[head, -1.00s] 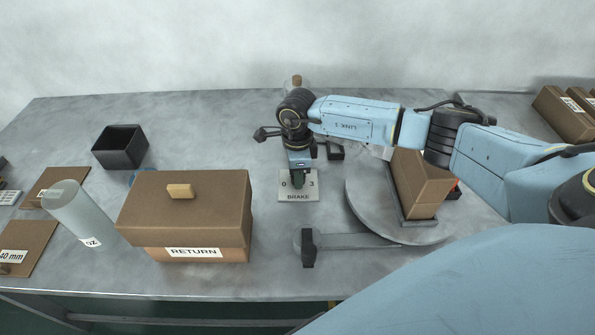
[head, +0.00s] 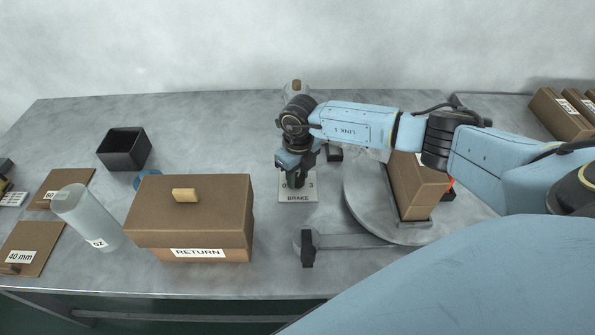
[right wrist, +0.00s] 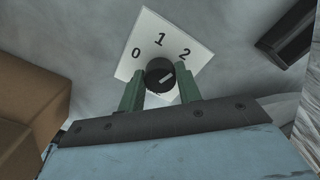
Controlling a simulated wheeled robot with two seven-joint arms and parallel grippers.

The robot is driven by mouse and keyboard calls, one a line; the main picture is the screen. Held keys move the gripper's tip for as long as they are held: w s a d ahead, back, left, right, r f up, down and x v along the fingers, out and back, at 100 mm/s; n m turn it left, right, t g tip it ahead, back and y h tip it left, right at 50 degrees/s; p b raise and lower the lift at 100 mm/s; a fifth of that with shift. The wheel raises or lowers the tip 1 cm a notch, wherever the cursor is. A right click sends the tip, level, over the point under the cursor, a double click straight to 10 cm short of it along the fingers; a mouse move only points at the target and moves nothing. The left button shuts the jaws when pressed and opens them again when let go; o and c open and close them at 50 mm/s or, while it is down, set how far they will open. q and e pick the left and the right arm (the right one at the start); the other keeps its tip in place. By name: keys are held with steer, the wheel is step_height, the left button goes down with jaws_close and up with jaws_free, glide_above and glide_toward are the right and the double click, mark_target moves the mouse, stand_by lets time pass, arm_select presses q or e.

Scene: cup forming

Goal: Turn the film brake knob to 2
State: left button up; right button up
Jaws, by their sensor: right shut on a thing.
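In the right wrist view the plate (right wrist: 150,38) shows 0, 1 and 2. The round black knob (right wrist: 158,68) has a pale mark slanting up to the right, roughly towards the 2; its exact alignment is hard to tell. My right gripper (head: 296,180) is shut on the knob, with its green fingers on either side in the right wrist view (right wrist: 160,80). My left gripper is not in view.
A brown RETURN box (head: 215,212) stands left of the plate. A round turntable (head: 365,215) with a brown block (head: 418,188) is at the right. A pale cylinder (head: 82,212) and a black open bin (head: 124,149) are farther left.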

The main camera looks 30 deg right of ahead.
mark_target(299, 176)
steer(key=shift+r+m+p, duration=0.1)
steer(key=shift+m+p, duration=0.2)
steer(key=shift+m, duration=0.6)
steer(key=o, duration=1)
step_height(299, 176, up, 13)
steer(key=shift+d+r+p, duration=0.15)
steer(key=shift+d+p, duration=0.05)
steer(key=shift+p, duration=0.1)
